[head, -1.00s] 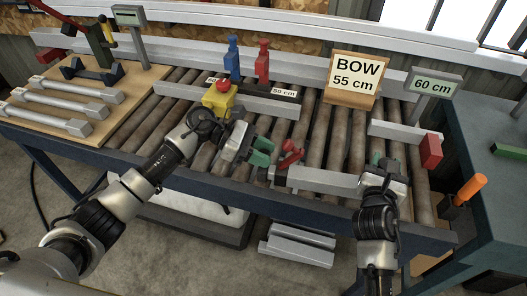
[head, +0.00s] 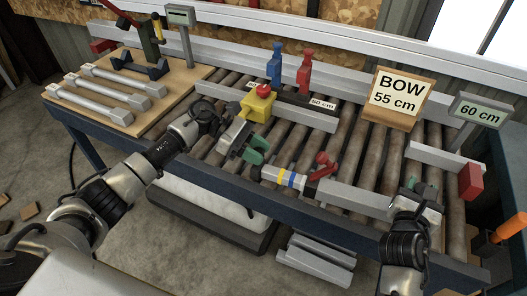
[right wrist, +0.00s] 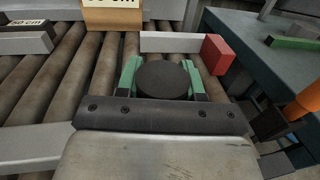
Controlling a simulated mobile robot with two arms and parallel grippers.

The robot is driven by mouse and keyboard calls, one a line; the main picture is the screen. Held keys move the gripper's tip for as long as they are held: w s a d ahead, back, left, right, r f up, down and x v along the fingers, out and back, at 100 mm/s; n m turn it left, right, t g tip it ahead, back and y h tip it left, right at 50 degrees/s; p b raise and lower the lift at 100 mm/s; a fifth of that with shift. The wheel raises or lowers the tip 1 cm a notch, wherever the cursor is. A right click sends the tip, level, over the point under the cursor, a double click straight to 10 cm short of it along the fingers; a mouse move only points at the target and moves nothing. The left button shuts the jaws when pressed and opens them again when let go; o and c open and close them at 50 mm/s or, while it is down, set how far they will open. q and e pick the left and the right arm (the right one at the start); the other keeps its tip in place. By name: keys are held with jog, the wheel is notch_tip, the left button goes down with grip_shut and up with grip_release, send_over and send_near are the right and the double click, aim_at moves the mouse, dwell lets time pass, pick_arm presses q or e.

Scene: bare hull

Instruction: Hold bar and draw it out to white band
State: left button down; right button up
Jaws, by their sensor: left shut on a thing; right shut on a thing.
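The grey bar (head: 358,197) lies along the front of the roller table. Its thinner left part shows yellow and blue bands (head: 286,179) and a pale stretch just left of the red lever (head: 322,164) on a dark collar. My left gripper (head: 257,152), with green fingertips, is shut on the bar's left end; the grip itself is partly hidden. My right gripper (head: 411,188) is shut at the bar's right end. In the right wrist view its green fingers (right wrist: 163,80) stand either side of a dark round shape, and the grey bar runs off to the left.
A yellow box with a red button (head: 258,103) stands behind my left gripper. Signs read "BOW 55 cm" (head: 398,97) and "60 cm" (head: 480,112). A red block (head: 470,182) stands at right. Grey bars lie on a wooden board (head: 150,113) at left.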

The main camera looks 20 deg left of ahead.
pick_arm(q)
jog(key=c, duration=0.7)
grip_release()
jog(key=shift+c, duration=0.2)
pick_arm(e)
jog(key=shift+d, duration=0.1)
pick_arm(q)
jog(key=v, duration=1.2)
pick_arm(e)
jog(key=o, duration=1.1)
